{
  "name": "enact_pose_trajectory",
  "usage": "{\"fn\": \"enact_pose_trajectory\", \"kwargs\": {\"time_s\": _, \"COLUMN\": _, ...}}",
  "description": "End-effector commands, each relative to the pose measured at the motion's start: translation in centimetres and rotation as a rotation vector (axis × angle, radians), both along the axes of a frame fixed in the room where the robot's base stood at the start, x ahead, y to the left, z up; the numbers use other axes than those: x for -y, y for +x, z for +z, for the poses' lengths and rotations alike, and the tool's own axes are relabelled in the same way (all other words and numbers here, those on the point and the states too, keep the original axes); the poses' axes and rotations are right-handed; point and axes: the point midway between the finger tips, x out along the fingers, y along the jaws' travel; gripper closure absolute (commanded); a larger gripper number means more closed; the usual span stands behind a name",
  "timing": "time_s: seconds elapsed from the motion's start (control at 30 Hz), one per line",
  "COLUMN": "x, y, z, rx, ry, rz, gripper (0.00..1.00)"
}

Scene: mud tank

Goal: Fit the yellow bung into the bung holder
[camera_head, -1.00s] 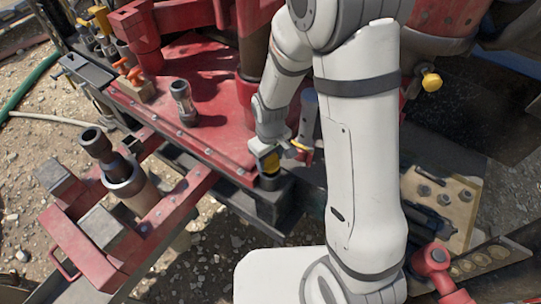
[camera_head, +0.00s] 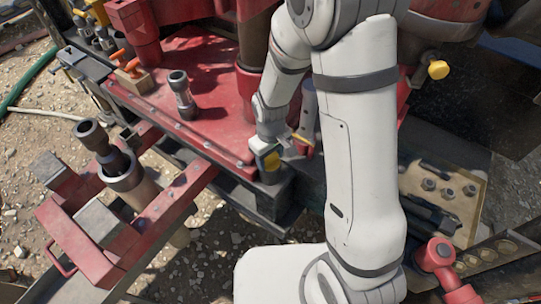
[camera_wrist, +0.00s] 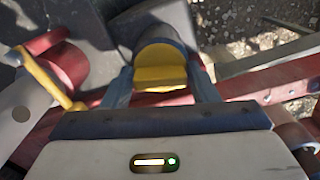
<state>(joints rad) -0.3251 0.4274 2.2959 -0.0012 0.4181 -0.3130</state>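The yellow bung (camera_head: 271,161) is between the fingers of my gripper (camera_head: 268,157), which is shut on it. In the wrist view the bung (camera_wrist: 160,68) shows its yellow face between the two blue-grey fingers of my gripper (camera_wrist: 160,82). The bung holder, a dark round socket (camera_head: 270,176), is directly below the bung at the corner of the red deck. Its dark rim is just beyond the bung in the wrist view. How deep the bung sits in it is hidden by the fingers.
A small lever with a yellow handle (camera_wrist: 50,78) is close left of my gripper in the wrist view. A second yellow knob (camera_head: 438,70) is at the upper right. Gravel lies below the rails.

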Motion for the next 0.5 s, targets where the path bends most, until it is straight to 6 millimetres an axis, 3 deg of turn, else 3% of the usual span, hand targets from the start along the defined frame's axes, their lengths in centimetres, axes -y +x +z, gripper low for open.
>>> {"fn": "enact_pose_trajectory", "kwargs": {"time_s": 0.27, "x": 0.03, "y": 0.01, "z": 0.01, "rx": 0.000, "ry": 0.000, "rz": -0.001, "gripper": 0.24}}
{"fn": "enact_pose_trajectory", "kwargs": {"time_s": 0.5, "x": 0.05, "y": 0.02, "z": 0.06, "rx": 0.000, "ry": 0.000, "rz": -0.001, "gripper": 0.23}}
